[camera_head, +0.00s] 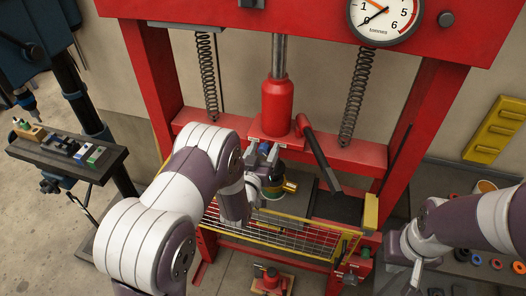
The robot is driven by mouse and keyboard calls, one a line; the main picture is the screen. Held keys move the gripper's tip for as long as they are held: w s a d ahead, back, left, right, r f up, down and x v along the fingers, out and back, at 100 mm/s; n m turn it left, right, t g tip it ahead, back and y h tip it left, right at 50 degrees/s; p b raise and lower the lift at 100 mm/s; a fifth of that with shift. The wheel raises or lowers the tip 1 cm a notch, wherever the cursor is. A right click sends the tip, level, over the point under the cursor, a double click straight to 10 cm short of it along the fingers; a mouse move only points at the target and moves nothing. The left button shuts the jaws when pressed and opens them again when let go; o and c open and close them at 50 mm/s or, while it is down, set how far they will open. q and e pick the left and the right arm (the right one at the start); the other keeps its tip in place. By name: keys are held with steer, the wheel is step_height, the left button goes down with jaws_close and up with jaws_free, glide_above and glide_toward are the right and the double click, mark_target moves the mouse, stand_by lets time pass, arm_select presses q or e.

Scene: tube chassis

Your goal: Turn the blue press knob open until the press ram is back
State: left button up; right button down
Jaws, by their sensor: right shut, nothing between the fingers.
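The red press stands in the middle, with its red ram cylinder (277,108) hanging on a steel rod between two springs. My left gripper (264,153) is raised just below the cylinder, in front of the press's middle. A small bluish patch shows at its fingertips; I cannot tell whether this is the blue knob or part of the gripper, nor whether the fingers hold anything. No blue knob can be clearly made out elsewhere on the press; my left arm covers part of the frame. My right gripper (416,276) is shut and empty at the lower right, apart from the press.
A yellow-edged mesh guard (285,237) crosses the press front. A black-handled lever (318,155) slants beside the cylinder. A round gauge (383,16) is at the top. A drill stand's table (68,150) with small parts is at left. Coloured rings (497,264) lie at right.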

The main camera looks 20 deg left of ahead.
arm_select(q)
steer(key=s+b, duration=0.3)
steer(key=s, duration=0.9)
steer(key=shift+s+a+b, duration=0.35)
steer(key=shift+s+b, duration=0.05)
